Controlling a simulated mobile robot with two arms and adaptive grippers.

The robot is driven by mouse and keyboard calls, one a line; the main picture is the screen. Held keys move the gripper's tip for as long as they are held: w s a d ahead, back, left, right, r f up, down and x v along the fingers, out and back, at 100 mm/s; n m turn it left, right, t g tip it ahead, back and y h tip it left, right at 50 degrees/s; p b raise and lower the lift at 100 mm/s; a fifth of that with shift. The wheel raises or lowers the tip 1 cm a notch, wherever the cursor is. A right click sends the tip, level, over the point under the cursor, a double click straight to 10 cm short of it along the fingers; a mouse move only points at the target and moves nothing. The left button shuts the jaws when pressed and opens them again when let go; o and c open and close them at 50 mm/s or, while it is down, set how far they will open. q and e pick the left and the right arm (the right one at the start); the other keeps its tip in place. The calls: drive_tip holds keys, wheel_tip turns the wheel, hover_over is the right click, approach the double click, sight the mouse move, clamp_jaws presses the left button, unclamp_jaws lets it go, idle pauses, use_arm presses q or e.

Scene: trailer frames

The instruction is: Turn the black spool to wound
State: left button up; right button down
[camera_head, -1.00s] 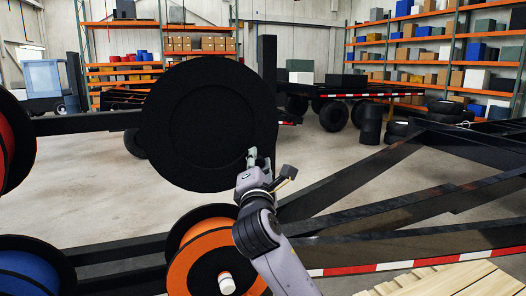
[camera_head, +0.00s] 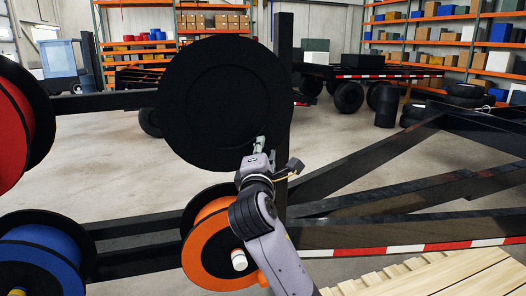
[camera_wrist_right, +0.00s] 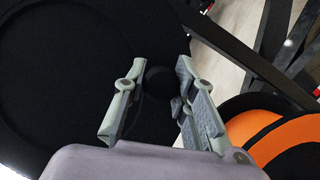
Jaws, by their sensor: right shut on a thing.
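The black spool (camera_head: 215,75) is a large round disc with a wide flat face, on a dark frame in the middle of the head view. My right gripper (camera_head: 261,143) is at the lower right part of its face. In the right wrist view, the fingers of this gripper (camera_wrist_right: 156,90) are on both sides of a small round black knob (camera_wrist_right: 158,82) at the spool's face (camera_wrist_right: 55,75), and the gripper is shut on it. The head view hardly shows the knob, which is black against black. My left gripper is not in view.
An orange spool (camera_head: 207,262) sits below the black one, close under my right arm. Red (camera_head: 12,125) and blue (camera_head: 35,265) spools are at the left. Dark frame beams (camera_head: 390,160) run to the right. Light wooden planks (camera_head: 450,275) lie at the lower right.

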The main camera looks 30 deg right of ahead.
drive_tip(key=c, duration=1.3)
unclamp_jaws()
drive_tip(key=v, duration=1.2)
drive_tip(key=shift+f, duration=0.15)
